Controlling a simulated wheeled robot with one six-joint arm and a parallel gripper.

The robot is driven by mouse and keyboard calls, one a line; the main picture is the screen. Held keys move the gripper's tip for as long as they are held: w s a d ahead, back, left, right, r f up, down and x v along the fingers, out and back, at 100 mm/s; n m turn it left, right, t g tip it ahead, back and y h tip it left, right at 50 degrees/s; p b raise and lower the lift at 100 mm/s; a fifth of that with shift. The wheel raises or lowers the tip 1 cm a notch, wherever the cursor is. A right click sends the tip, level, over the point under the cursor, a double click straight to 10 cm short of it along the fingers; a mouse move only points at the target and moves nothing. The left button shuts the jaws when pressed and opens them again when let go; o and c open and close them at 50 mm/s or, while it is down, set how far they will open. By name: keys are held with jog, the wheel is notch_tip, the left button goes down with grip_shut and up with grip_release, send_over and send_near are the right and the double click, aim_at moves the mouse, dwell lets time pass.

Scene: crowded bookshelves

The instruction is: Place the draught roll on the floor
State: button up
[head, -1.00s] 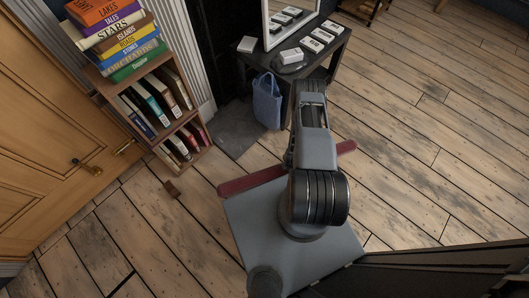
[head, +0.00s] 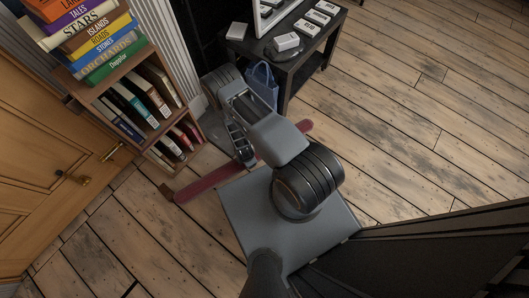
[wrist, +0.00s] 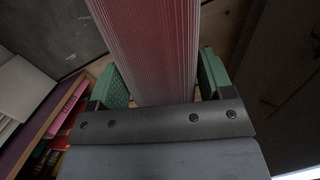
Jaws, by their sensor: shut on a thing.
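The draught roll (head: 208,183) is a long dark red bar in the head view. It lies crosswise just beyond my grey base, running from near the bookcase foot towards the right, partly covered by my arm. My gripper (head: 243,156) is at its middle in the head view. In the wrist view the ribbed red roll (wrist: 152,45) runs between the two green finger pads of my gripper (wrist: 160,82), which is shut on it. I cannot tell how high the roll is above the floor.
A bookcase (head: 147,150) with books stacked on top stands at the left, close to the roll's left end, beside a wooden door (head: 50,185). A dark table (head: 310,60) and a blue bag (head: 263,84) stand beyond. Plank floor (head: 410,130) is clear to the right.

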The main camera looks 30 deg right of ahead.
jog(key=w+d+f+b, duration=0.1)
jog(key=d, duration=0.1)
jog(key=w+d+f, duration=0.1)
jog(key=d, duration=0.1)
jog(key=w+d+f+b, duration=0.1)
jog(key=d, duration=0.1)
jog(key=shift+d+f+b, duration=0.35)
jog(key=shift+d, duration=0.05)
jog(key=d+f+b, duration=0.1)
jog(key=f, duration=0.1)
jog(key=w+d+f+b, duration=0.1)
jog(key=d+f, duration=0.1)
jog(key=shift+w+d, duration=0.15)
jog(key=shift+d, duration=0.1)
jog(key=shift+w+d+f+b, duration=0.25)
jog(key=shift+d+f+b, duration=0.3)
jog(key=shift+f, duration=0.2)
jog(key=shift+w+d+f+b, duration=0.15)
jog(key=shift+f+b, duration=0.55)
jog(key=shift+f, duration=0.95)
jog(key=o, duration=1.6)
jog(key=shift+c, duration=0.2)
